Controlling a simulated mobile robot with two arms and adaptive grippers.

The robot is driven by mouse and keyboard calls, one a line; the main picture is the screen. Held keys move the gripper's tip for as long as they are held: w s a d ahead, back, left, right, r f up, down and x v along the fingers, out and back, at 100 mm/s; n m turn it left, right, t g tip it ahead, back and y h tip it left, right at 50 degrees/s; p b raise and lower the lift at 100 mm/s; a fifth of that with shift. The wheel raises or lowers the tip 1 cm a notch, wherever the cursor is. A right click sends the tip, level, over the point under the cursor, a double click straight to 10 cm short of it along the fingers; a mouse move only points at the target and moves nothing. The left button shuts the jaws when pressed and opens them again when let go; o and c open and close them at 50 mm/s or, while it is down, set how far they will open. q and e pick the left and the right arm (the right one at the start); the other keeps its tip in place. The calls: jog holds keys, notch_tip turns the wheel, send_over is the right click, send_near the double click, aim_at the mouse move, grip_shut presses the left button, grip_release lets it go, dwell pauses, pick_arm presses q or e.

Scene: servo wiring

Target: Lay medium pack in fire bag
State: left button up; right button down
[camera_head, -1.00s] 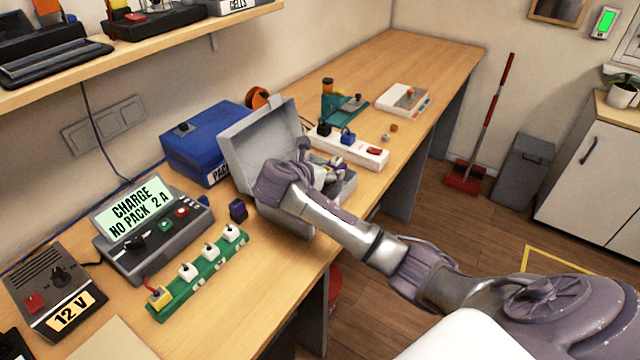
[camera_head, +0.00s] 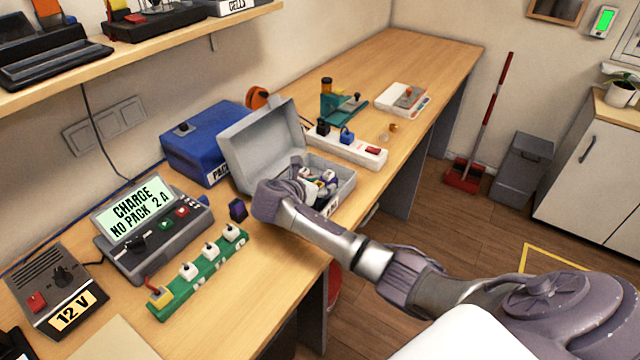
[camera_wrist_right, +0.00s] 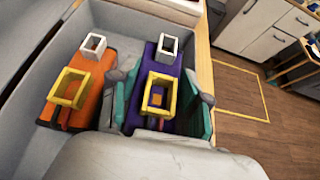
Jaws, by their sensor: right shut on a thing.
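A grey box with its lid standing open (camera_head: 262,143), which I take for the fire bag, sits on the bench. My right gripper (camera_head: 318,185) reaches into it from the front, partly hidden by its own wrist. In the right wrist view, its teal finger pads (camera_wrist_right: 160,103) are shut on a purple pack (camera_wrist_right: 148,62) with a white and a yellow connector. An orange pack (camera_wrist_right: 97,75) with similar connectors lies to the left inside the box. Whether the purple pack touches the box floor I cannot tell. My left gripper is out of view.
A closed blue case (camera_head: 205,135) stands behind the grey box. A charger (camera_head: 155,240) reading "CHARGE NO PACK 2 A" and a green connector strip (camera_head: 200,275) are to the left. A white power strip (camera_head: 350,150) is to the right. The far bench is mostly clear.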

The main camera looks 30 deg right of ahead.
jog(key=shift+f, duration=0.3)
jog(key=c, duration=0.8)
grip_release()
jog(key=shift+r, duration=0.1)
jog(key=shift+r, duration=0.3)
jog(key=b+v, duration=0.1)
jog(key=v, duration=1.1)
jog(key=shift+r, duration=0.15)
